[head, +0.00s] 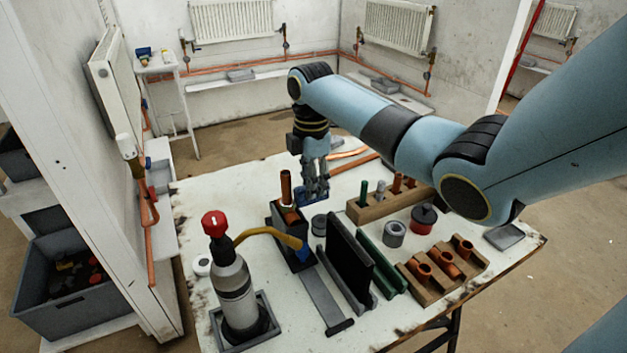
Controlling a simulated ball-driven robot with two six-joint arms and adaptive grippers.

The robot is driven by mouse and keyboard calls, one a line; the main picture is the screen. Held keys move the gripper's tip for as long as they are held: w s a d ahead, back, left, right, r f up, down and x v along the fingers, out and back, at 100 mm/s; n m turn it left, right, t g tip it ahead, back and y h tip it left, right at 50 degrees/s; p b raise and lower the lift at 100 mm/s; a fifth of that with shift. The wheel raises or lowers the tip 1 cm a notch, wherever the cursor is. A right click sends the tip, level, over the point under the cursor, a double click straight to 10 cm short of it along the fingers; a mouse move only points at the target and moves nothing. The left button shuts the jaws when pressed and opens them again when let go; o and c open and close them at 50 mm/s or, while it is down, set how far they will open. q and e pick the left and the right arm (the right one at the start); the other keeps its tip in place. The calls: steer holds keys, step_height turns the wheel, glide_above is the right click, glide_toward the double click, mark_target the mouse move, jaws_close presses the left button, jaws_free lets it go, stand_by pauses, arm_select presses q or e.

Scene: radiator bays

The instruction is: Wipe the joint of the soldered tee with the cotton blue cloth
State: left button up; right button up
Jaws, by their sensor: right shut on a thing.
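My right gripper (316,192) points down just to the right of the tube. It is shut on the blue cloth (306,198), of which only a small dark blue part shows low by the fingers. The cloth is close to the tube, but I cannot tell whether it touches the joint. My left gripper is not in view.
A torch bottle with a red knob (236,290) stands in a tray at the front left, its yellow neck (272,236) reaching toward the stand. A black panel (348,264), a green rail (378,262), a copper fittings rack (440,270) and a wooden holder (366,210) fill the right.

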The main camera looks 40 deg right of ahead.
steer(key=shift+w+a, duration=0.1)
steer(key=shift+a, duration=0.15)
steer(key=shift+w+d, duration=0.15)
steer(key=shift+w, duration=0.15)
stand_by(0.6)
steer(key=shift+s+a+p, duration=0.25)
steer(key=shift+s+p, duration=0.4)
steer(key=shift+p, duration=0.5)
steer(key=shift+w, duration=0.15)
steer(key=shift+w+d+b, duration=0.2)
steer(key=shift+w+b, duration=0.25)
steer(key=shift+w, duration=0.1)
steer(key=shift+s, duration=0.15)
steer(key=shift+s+a+p, duration=0.2)
steer(key=shift+s+p, duration=0.35)
steer(key=shift+p, duration=0.5)
steer(key=shift+w+d, duration=0.1)
steer(key=shift+w, duration=0.25)
